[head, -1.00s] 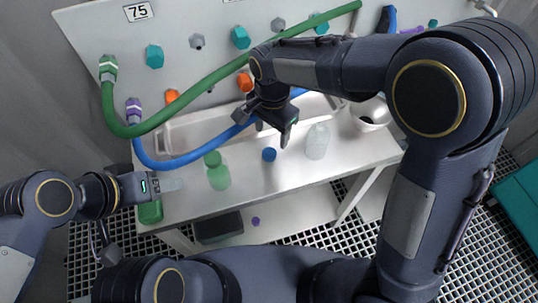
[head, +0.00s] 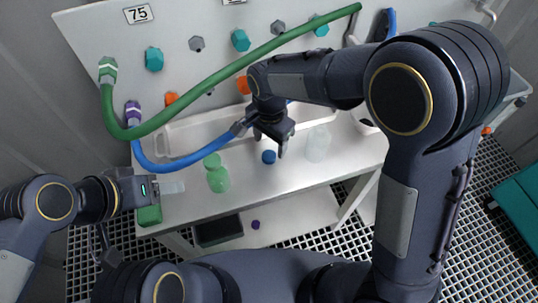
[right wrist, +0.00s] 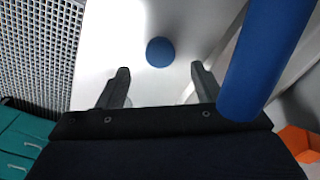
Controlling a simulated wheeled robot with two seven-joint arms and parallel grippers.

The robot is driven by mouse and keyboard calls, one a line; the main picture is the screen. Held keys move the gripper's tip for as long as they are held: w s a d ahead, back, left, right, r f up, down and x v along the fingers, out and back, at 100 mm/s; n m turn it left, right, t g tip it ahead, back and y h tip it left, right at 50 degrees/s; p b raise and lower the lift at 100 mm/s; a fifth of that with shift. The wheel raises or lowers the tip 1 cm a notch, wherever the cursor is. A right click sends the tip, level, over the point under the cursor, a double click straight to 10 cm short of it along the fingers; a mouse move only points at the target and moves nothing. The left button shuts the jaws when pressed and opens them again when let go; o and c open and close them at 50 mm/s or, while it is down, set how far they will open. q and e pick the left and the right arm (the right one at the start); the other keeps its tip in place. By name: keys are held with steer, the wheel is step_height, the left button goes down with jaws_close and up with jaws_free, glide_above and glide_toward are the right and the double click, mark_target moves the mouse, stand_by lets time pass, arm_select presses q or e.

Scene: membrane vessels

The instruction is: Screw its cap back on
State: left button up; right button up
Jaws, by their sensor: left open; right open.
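A small round blue cap (head: 268,157) lies on the white bench top, apart from any vessel. It also shows in the right wrist view (right wrist: 160,52), just beyond the fingertips. A pale translucent bottle (head: 317,146) stands to the right of it; I cannot make out its mouth. A green bottle (head: 218,180) stands to the left with a green top. My right gripper (head: 270,138) is open and empty above and behind the blue cap; its two fingers (right wrist: 160,80) point down either side of it. My left gripper (head: 152,187) is open at the bench's left end, away from the cap.
A blue hose (head: 190,160) and a green hose (head: 215,77) run in front of the panel (head: 100,30); the blue one passes close beside my right gripper (right wrist: 262,60). A shallow white tray (head: 190,128) lies behind the bottles. A green block (head: 149,215) sits at the left edge.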

mark_target(269, 155)
step_height(269, 155, down, 5)
steer(key=shift+r, duration=0.1)
stand_by(0.3)
steer(key=c, duration=1.1)
steer(key=shift+o, duration=0.2)
steer(key=shift+r, duration=0.1)
